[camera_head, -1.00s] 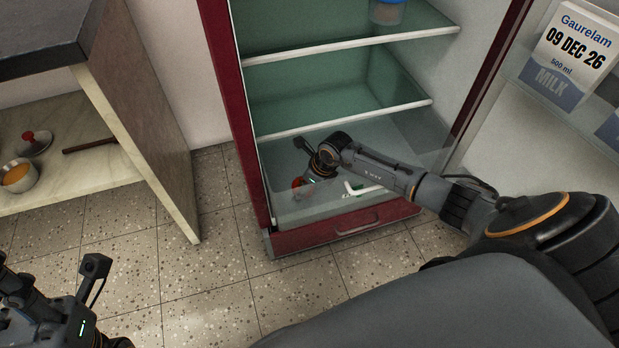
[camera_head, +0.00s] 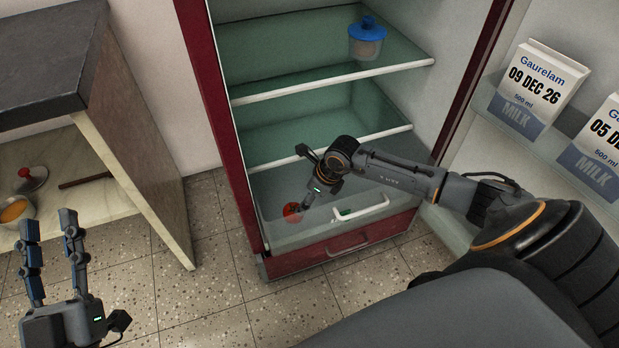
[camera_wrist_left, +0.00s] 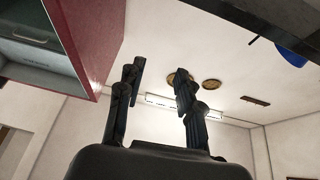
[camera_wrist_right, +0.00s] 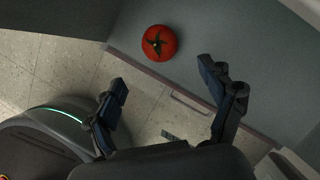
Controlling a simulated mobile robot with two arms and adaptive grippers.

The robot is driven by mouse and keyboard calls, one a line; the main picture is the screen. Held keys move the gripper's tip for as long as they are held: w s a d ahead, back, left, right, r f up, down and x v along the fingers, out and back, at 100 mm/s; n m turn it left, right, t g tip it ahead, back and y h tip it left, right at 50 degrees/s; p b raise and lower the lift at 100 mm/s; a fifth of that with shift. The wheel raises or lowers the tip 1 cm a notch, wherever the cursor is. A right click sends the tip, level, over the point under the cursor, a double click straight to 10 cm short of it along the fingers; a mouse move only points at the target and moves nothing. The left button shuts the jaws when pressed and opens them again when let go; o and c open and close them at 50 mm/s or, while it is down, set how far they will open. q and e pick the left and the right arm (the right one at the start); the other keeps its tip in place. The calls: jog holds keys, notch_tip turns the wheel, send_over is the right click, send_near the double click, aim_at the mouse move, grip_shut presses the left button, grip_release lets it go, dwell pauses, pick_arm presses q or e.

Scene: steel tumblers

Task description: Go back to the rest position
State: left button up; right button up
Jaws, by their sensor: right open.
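My left gripper (camera_head: 52,245) is at the lower left of the head view, its two fingers pointing up and apart with nothing between them. In the left wrist view my left gripper (camera_wrist_left: 158,95) is also open and empty, facing the ceiling. My right arm reaches from the right to the open fridge's bottom compartment. In the right wrist view my right gripper (camera_wrist_right: 168,95) is open and empty. A red tomato (camera_wrist_right: 159,42) lies beyond its fingertips, apart from them. In the head view the tomato (camera_head: 292,212) lies in the bottom compartment, close to my right gripper, whose fingers are mostly hidden.
The fridge's bottom drawer (camera_head: 345,240) is below my right arm. A blue-lidded jar (camera_head: 367,42) stands on an upper shelf. Milk cartons (camera_head: 535,85) stand in the door at right.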

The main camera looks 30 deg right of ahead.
pick_arm(q)
jog(key=shift+w+f+g+y, duration=0.15)
jog(key=shift+w+f+g, duration=0.05)
jog(key=shift+f, duration=0.25)
jog(key=shift+w+f+g+y, duration=0.15)
jog(key=shift+f+g, duration=0.05)
jog(key=shift+f, duration=0.2)
pick_arm(e)
jog(key=shift+s+d+r, duration=0.1)
jog(key=shift+s+r, duration=0.05)
jog(key=shift+r, duration=0.35)
